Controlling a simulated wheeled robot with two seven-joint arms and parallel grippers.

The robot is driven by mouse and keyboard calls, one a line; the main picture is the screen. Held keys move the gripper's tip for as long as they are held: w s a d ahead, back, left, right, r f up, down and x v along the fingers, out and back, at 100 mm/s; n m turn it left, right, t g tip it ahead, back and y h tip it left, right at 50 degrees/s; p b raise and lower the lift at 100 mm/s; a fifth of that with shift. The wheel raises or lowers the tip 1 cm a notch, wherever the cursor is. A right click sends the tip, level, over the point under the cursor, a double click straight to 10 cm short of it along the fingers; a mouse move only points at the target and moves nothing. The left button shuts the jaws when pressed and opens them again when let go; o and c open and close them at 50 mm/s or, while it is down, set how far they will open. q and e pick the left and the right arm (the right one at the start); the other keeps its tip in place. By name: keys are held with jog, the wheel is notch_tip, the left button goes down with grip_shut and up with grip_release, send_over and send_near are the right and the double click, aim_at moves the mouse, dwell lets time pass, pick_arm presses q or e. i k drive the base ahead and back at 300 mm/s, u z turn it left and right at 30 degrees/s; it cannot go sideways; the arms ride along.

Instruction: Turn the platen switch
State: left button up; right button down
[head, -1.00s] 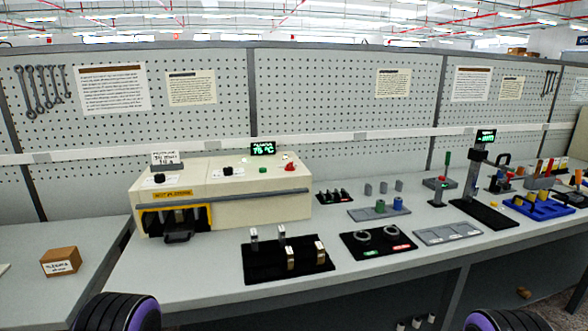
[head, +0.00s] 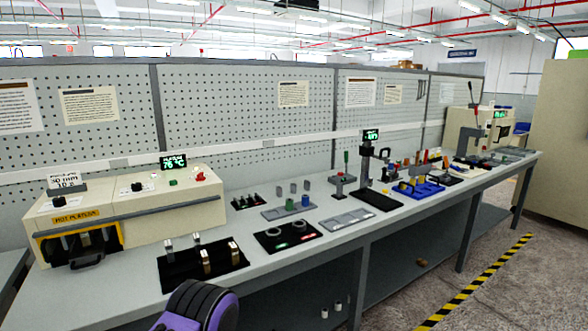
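The cream hot platen machine (head: 150,218) stands at the left end of the bench, with a yellow-framed opening at its front. Its top carries a black knob (head: 137,187) on a white plate, a second black knob (head: 59,202) further left, a small green button (head: 173,182) and a red knob (head: 200,176). I cannot tell which of these is the platen switch, nor how any knob is turned. A lit display (head: 173,162) behind them reads about 76 °C. Neither gripper shows; only a purple and black part of my own arm is at the bottom.
A black tray with metal blocks (head: 206,262) lies in front of the machine. To the right are a black mat with two rings (head: 287,236), a grey plate (head: 347,218), and a post with a display (head: 371,135). A pegboard wall (head: 240,105) closes off the back.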

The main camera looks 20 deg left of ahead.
aim_at(200, 176)
jog(key=z, duration=0.95)
jog(key=i, duration=1.35)
jog(key=u, duration=2.1)
